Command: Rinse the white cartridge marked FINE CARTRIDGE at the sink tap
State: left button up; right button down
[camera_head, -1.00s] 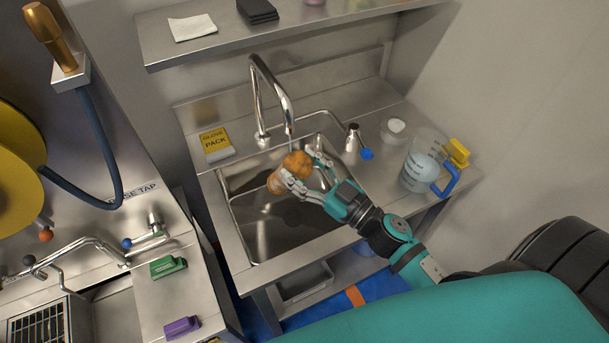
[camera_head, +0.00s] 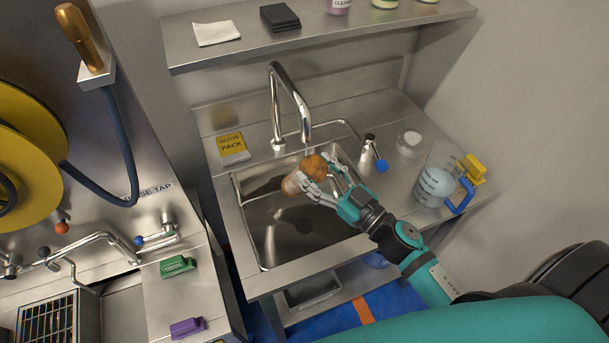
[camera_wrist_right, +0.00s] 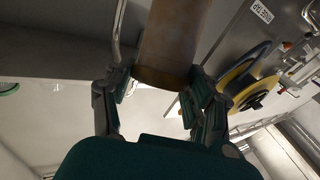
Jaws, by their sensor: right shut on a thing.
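A cylinder stained orange-brown (camera_head: 296,183) is held over the sink basin (camera_head: 256,240), just below the spout of the sink tap (camera_head: 290,92). Its left end is paler than its orange upper end. No marking is readable on it, so I cannot tell whether it is the FINE CARTRIDGE. My right gripper (camera_head: 325,184) is shut on it. In the right wrist view the brown cylinder (camera_wrist_right: 174,40) sits between the fingertips (camera_wrist_right: 160,85). I cannot make out whether water is running from the tap. My left gripper is not in view.
A yellow glove pack (camera_head: 232,146) lies left of the basin. A blue-tipped tap lever (camera_head: 381,165), a small white-topped dish (camera_head: 409,142) and a blue-handled jug (camera_head: 437,183) stand right of it. A shelf (camera_head: 350,40) hangs above. A second sink unit (camera_head: 190,295) is at left.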

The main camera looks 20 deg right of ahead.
jog(key=shift+s+d, duration=0.15)
jog(key=shift+d, duration=0.3)
jog(key=shift+a+r, duration=0.1)
jog(key=shift+w+a+p, duration=0.2)
jog(key=shift+a+p, duration=0.15)
jog(key=shift+a, duration=0.1)
jog(key=shift+d, duration=0.1)
jog(key=shift+s+d, duration=0.2)
jog(key=shift+d, duration=0.25)
jog(key=shift+s, duration=0.1)
